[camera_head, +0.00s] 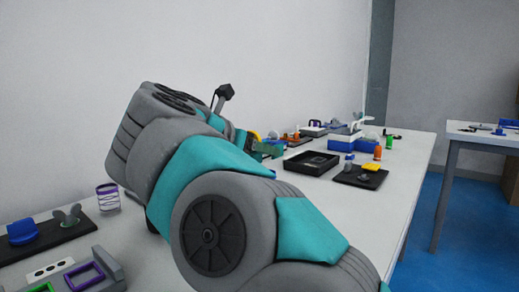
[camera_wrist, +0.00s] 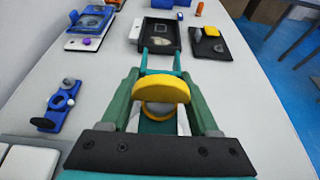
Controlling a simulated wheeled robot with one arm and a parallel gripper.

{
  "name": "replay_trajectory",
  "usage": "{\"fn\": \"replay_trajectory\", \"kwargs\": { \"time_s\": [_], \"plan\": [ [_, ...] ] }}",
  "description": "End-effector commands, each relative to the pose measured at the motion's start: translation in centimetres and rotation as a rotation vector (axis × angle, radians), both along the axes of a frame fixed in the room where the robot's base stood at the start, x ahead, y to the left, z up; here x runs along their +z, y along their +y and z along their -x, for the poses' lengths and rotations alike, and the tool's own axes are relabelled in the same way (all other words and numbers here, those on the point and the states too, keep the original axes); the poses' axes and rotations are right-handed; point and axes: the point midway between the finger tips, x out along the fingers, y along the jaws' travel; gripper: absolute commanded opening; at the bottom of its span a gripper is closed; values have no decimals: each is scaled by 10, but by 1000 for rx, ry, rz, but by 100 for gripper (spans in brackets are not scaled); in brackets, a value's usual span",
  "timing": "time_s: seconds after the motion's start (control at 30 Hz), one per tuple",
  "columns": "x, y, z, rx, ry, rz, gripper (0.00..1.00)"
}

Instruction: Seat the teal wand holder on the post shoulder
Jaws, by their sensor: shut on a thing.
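In the wrist view my gripper (camera_wrist: 158,92) has its two dark green fingers shut on the teal wand holder (camera_wrist: 160,69), whose two teal prongs reach forward past the fingertips. A yellow disc (camera_wrist: 162,90) sits between the fingers, over a pale round part; I cannot tell whether the disc belongs to the holder. In the head view my arm covers most of the gripper (camera_head: 266,149), and only bits of green and yellow show. I cannot make out the post shoulder in either view; I cannot tell whether the holder touches anything below.
A black tray (camera_wrist: 147,39) lies ahead on the white table, with a dark mat (camera_wrist: 222,46) to its right. A blue device (camera_wrist: 90,22) and a small blue piece with knobs (camera_wrist: 56,106) lie left. The table's right side is mostly clear.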

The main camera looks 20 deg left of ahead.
Motion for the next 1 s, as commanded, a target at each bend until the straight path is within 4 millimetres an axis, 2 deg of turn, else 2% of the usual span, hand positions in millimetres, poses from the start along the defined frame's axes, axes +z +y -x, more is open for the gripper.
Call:
{"fn": "replay_trajectory", "kwargs": {
  "time_s": [0.77,0.8,1.0],
  "plan": [
    [-5,0,0,0,0,1,10],
    [-5,0,0,0,0,0,65],
    [-5,0,0,0,0,0,88]
  ]
}}
